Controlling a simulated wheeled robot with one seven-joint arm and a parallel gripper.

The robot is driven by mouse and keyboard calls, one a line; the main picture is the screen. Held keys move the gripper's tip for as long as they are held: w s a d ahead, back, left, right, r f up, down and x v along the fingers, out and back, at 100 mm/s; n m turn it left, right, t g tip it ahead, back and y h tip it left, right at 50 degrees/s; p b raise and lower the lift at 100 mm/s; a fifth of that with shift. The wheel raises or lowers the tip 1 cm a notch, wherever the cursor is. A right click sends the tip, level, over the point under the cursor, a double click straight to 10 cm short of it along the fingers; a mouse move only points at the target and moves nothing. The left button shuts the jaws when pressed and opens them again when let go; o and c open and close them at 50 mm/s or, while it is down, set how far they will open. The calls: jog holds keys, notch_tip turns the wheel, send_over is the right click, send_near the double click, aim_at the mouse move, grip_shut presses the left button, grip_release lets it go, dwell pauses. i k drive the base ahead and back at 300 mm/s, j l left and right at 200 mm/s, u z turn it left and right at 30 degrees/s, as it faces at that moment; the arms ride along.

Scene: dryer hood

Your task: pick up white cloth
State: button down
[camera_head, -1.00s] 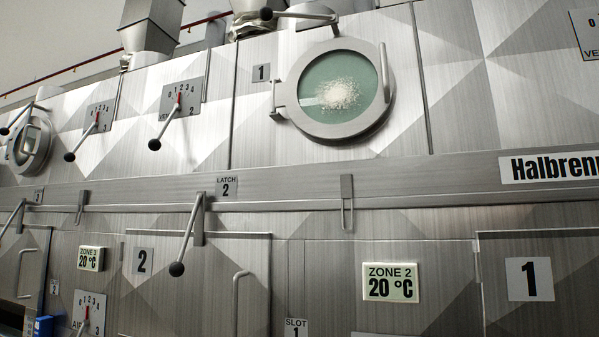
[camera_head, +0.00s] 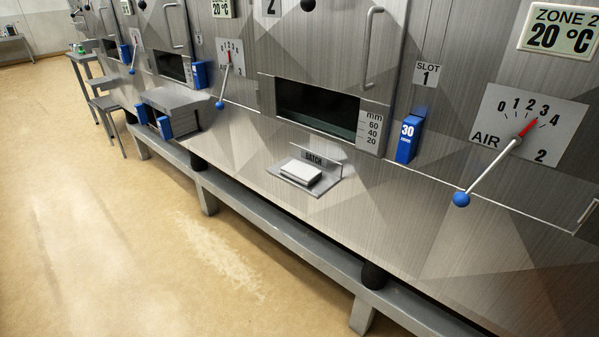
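A small white folded item (camera_head: 301,172), perhaps the white cloth, lies flat on a small metal tray (camera_head: 318,189) with an upright plate marked "BATCH". The tray is fixed low on the metal front of the machine, near the middle of the view. My gripper is not in view.
A dark slot opening (camera_head: 316,108) with a mm scale is above the tray. A blue block marked 30 (camera_head: 408,138) is to its right. Air levers with blue knobs (camera_head: 461,199) stick out. A grey rail on legs (camera_head: 268,218) runs along the bottom. The floor (camera_head: 120,230) at left is clear.

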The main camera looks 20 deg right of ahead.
aim_at(306, 175)
jog(key=i+j+u, duration=0.1)
jog(key=i+j, duration=0.25)
jog(key=i+j+u, duration=0.1)
jog(key=i+j, duration=0.2)
jog(key=i, duration=0.25)
jog(key=i+j, duration=0.3)
jog(key=i, duration=0.15)
jog(key=i+j+u, duration=0.15)
jog(key=i+j, duration=0.15)
jog(key=i, duration=0.15)
jog(key=l, duration=0.2)
